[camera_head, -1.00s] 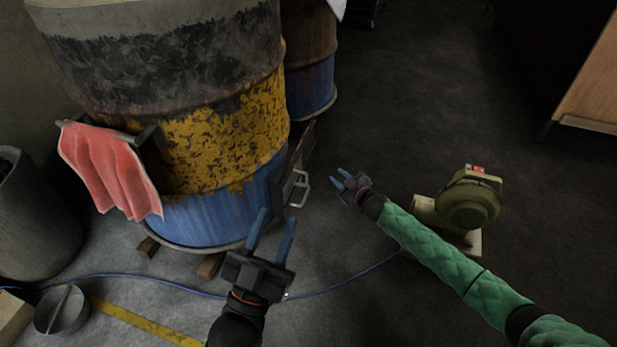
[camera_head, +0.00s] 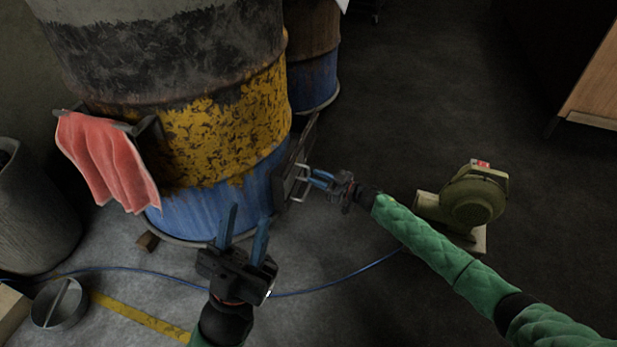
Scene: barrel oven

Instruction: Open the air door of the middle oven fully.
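The middle oven (camera_head: 215,205) is a barrel with grey, yellow and blue bands at the left. Its air door (camera_head: 289,170) is a dark plate low on the barrel's right side, with a light metal handle (camera_head: 299,188). My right gripper (camera_head: 316,180) is at the handle, its blue fingers pointing left and overlapping it in the view. I cannot tell whether the fingers are closed around the handle. My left gripper (camera_head: 243,228) is open and empty in front of the barrel's base, its two blue fingers pointing up.
A red cloth (camera_head: 106,165) hangs on a bar on the barrel. A green blower (camera_head: 472,200) stands at the right, and a blue cable (camera_head: 345,276) runs across the floor. Another barrel (camera_head: 314,80) stands behind. A metal tin (camera_head: 60,304) and grey bin (camera_head: 38,215) are at the left.

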